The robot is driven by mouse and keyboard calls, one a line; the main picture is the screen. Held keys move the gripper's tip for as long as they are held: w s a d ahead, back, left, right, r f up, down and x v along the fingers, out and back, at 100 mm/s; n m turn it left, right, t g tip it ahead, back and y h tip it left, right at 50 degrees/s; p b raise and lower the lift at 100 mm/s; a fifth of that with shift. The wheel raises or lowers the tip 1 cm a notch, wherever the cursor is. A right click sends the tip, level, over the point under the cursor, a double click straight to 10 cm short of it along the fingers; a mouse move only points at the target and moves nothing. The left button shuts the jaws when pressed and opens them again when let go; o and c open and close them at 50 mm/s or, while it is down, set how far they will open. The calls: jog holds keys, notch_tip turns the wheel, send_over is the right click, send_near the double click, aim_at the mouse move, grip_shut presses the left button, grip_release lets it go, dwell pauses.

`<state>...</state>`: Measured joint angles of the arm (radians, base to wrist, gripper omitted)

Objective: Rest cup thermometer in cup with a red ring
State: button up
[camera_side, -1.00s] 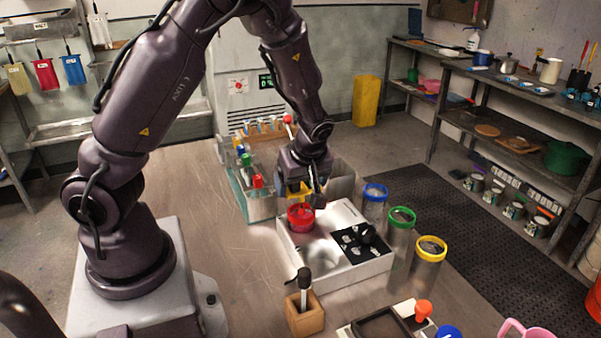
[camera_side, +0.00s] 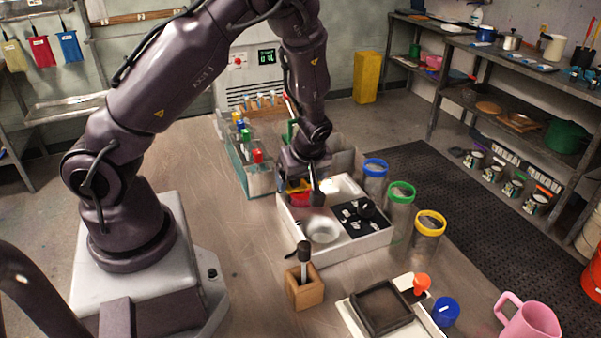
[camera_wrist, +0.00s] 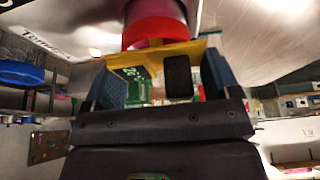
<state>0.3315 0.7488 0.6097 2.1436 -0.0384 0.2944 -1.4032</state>
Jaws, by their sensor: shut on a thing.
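My gripper (camera_side: 303,181) is shut on a yellow piece with a green display-like face and a black button, which I take to be the cup thermometer (camera_wrist: 145,58). It also shows in the side view (camera_side: 294,186), right at the cup with a red ring (camera_side: 299,199). That cup stands in the far left part of the white tray. In the wrist view the red ring (camera_wrist: 160,31) shows just beyond the yellow body, close to it. The thermometer's probe is hidden, so I cannot tell how deep it sits or whether the body touches the ring.
Clear cups with blue (camera_side: 376,166), green (camera_side: 401,191) and yellow (camera_side: 430,222) rings stand right of the white tray (camera_side: 345,250). The tray holds a round dish (camera_side: 322,230). A wooden block (camera_side: 306,291) stands in front. A rack of coloured caps (camera_side: 262,180) lies left.

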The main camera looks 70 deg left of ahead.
jog(key=o, duration=0.8)
jog(key=v, duration=1.3)
